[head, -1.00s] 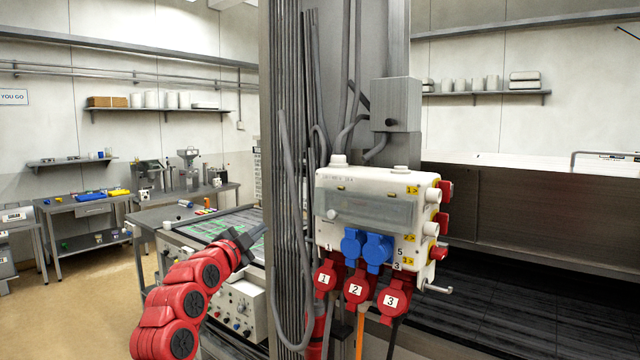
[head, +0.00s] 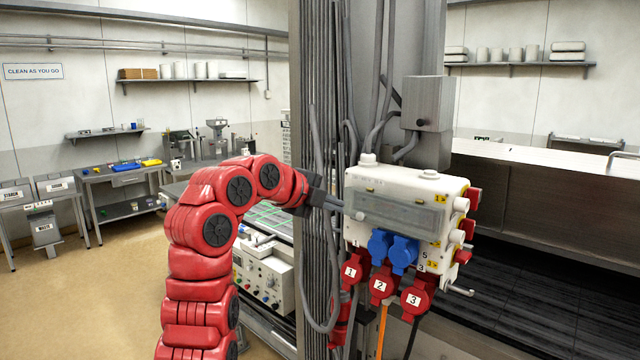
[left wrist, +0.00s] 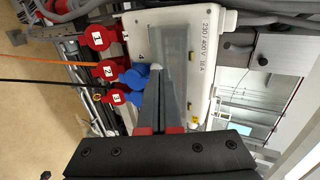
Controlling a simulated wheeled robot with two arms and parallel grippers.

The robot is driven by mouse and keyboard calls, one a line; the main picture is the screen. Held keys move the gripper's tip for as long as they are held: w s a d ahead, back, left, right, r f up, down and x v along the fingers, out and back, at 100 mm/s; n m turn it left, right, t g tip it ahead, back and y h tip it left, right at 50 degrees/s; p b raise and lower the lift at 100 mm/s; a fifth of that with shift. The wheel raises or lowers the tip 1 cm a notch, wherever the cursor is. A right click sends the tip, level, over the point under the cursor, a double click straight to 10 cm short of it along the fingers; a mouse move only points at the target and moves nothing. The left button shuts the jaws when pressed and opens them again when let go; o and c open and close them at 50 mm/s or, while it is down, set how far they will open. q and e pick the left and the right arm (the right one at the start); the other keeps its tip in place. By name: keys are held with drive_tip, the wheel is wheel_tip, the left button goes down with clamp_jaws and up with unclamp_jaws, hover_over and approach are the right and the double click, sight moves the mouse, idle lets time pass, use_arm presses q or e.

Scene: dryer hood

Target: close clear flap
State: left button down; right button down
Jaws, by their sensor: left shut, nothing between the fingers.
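A white socket box (head: 436,190) is fixed to the pillar, with a clear flap (head: 395,213) over its front window. The flap looks nearly flat against the box, but I cannot tell how far it stands off. My left gripper (head: 338,205) is shut and empty at the left end of the flap. In the left wrist view, the fingers (left wrist: 156,92) reach over the clear flap (left wrist: 172,50), their tips close to its edge. I cannot tell if they touch it. My right gripper is not in view.
Blue sockets (head: 392,250) and several red plugs (head: 381,284) sit below the flap. Grey cables (head: 318,190) run down the pillar left of the box. A grey junction box (head: 427,104) is above. A control panel (head: 264,272) stands behind my left arm.

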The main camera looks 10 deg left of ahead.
sight(360, 207)
use_arm(q)
drive_tip(key=w+d+p, duration=0.1)
drive_tip(key=w+d+f+p, duration=0.1)
drive_tip(key=w+p, duration=0.1)
drive_tip(key=shift+w+d, duration=0.3)
drive_tip(key=shift+p+x, duration=0.35)
drive_tip(key=shift+x, duration=0.45)
drive_tip(key=t+h+b, duration=0.1)
drive_tip(key=b, duration=0.4)
drive_tip(key=f+t+b, duration=0.1)
drive_tip(key=b, duration=0.5)
drive_tip(key=shift+w+d+f+t+h, duration=0.2)
drive_tip(key=shift+w+f+t+h, duration=0.1)
drive_tip(key=shift+h, duration=0.1)
drive_tip(key=shift+r, duration=0.15)
drive_tip(key=shift+d+r, duration=0.1)
drive_tip(key=shift+r, duration=0.05)
